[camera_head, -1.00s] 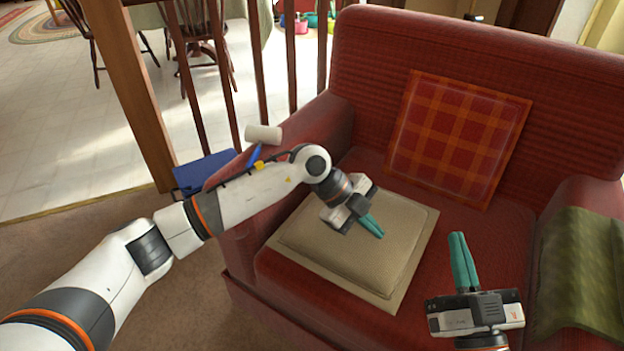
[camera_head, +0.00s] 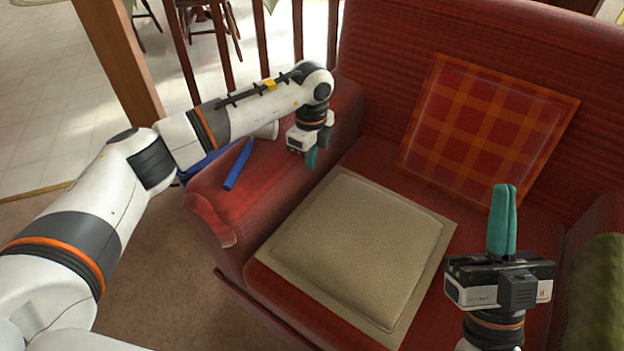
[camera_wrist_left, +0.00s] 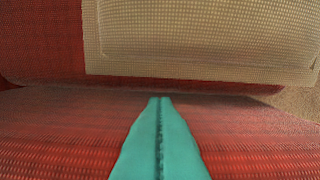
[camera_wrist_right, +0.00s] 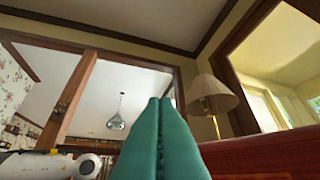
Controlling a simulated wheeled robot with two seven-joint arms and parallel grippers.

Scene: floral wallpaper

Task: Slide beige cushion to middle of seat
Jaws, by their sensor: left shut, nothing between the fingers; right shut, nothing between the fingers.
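The beige cushion (camera_head: 360,245) lies flat on the left part of the red sofa seat (camera_head: 520,215), close to the left armrest. Its edge also shows at the top of the left wrist view (camera_wrist_left: 200,35). My left gripper (camera_head: 311,158) is shut and empty, pointing down by the inner side of the left armrest (camera_head: 260,180), just beyond the cushion's left edge and apart from it. My right gripper (camera_head: 502,220) is shut and empty, raised in front of the seat's right part, with teal fingers pointing up. In the right wrist view its fingers (camera_wrist_right: 160,135) point toward the room.
A red plaid cushion (camera_head: 485,130) leans on the backrest. A green throw (camera_head: 600,290) hangs over the right armrest. A blue item (camera_head: 238,165) lies on the left armrest near my left arm. Bare seat shows right of the beige cushion.

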